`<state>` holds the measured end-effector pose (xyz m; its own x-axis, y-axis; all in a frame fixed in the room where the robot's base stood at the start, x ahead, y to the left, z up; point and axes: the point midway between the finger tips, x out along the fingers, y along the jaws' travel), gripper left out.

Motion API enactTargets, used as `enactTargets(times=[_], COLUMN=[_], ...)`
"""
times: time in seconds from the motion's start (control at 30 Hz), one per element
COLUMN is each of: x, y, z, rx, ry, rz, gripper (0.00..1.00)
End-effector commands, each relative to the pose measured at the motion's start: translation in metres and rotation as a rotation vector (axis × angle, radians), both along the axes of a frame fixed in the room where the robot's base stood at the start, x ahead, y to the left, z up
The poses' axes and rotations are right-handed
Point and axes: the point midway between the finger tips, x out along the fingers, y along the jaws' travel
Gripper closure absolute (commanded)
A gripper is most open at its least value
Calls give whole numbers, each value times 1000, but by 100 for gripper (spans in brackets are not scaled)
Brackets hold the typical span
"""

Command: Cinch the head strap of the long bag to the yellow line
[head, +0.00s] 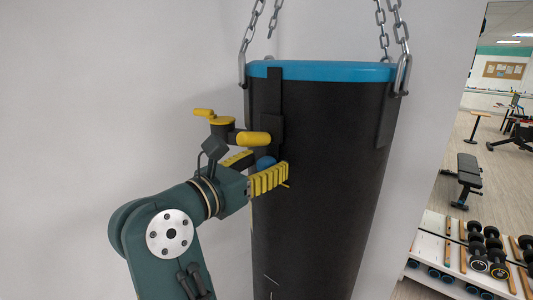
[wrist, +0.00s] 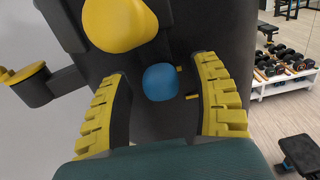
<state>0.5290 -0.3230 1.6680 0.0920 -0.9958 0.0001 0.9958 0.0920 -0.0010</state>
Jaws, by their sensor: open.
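The long bag (head: 325,170) is black with a blue top rim and hangs from chains. A dark strap (head: 275,95) runs down from the rim at its left front. A blue ball (head: 265,162) sits low on that side, and whether it is joined to the strap is unclear. My gripper (head: 268,159) is open at the bag's left side. In the wrist view the blue ball (wrist: 160,82) lies between the two yellow fingers, with gaps on both sides. Two short yellow marks (wrist: 192,97) show just right of the ball; I cannot tell whether they are the yellow line.
A dark fitting with yellow grips (head: 253,138) sticks out just above my fingers; its large yellow knob (wrist: 120,22) is close in the wrist view. A chain (head: 250,35) rises at the left. A dumbbell rack (head: 455,262) and bench (head: 468,178) stand far right.

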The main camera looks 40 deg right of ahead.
Motion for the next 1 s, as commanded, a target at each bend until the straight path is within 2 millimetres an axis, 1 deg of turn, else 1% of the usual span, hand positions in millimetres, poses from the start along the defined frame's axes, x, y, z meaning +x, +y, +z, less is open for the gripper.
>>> enactTargets(times=[0.03, 0.1, 0.37, 0.4, 0.57, 0.6, 0.7, 0.93, 1.0], x=[0, 1, 1, 1, 1, 1, 1, 1, 3], y=[-5, -8, -9, -9, -9, -9, -9, -9, -6], z=[2, 1, 0, 0, 0, 0, 0, -1, -5], rx=[-1, 0, 0, 0, 0, 0, 0, 0, 0], ry=[0, -2, -2, -2, -1, -1, -1, 0, 1], rz=[-1, 1, 1, 1, 1, 1, 1, 0, 5], gripper=[37, 37, 38, 46, 76, 84, 100, 100, 100])
